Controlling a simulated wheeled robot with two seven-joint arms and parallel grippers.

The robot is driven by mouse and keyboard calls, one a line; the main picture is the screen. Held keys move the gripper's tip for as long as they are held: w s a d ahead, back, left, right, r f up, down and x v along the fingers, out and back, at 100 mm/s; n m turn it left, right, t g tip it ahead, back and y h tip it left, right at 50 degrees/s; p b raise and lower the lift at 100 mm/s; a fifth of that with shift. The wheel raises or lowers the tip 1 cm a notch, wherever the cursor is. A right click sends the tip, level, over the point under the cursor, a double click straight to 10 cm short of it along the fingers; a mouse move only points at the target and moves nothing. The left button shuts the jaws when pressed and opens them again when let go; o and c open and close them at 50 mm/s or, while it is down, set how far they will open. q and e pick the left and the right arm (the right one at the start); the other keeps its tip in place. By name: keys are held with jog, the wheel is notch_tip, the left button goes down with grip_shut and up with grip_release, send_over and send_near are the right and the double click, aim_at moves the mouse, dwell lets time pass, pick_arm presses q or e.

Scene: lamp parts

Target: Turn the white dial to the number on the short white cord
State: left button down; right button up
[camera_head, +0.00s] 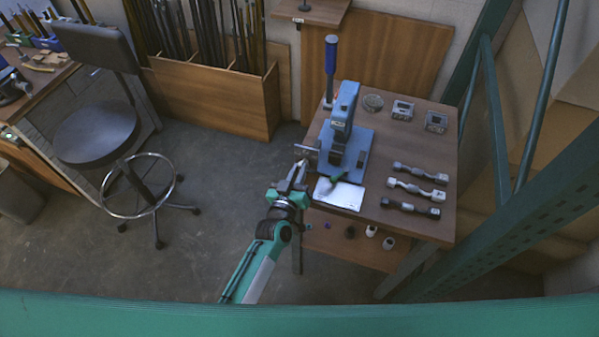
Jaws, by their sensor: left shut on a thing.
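My left gripper (300,172) is at the left edge of the wooden table, beside the blue press (343,115). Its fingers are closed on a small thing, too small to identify. I cannot tell whether either is the white dial. No number is readable. My right gripper is not in view.
A white sheet (340,194) lies before the press, with a small green thing at its top. A round dish (373,102) and two small square units, one (403,110) and another (436,121), sit at the back. Green rack posts (497,110) stand right; a stool (98,135) stands left.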

pick_arm(q)
jog(key=n, duration=0.3)
jog(key=n+b, duration=0.1)
jog(key=n, duration=0.1)
jog(key=shift+a+f, duration=0.25)
jog(key=shift+n, duration=0.3)
jog(key=c, duration=1.4)
grip_release()
jog(key=shift+c, duration=0.2)
jog(key=shift+s+a+b, duration=0.2)
jog(key=shift+s+b, duration=0.15)
jog(key=shift+s, duration=0.2)
jog(key=b+v, duration=0.2)
jog(key=v, duration=1)
jog(key=shift+s, duration=0.3)
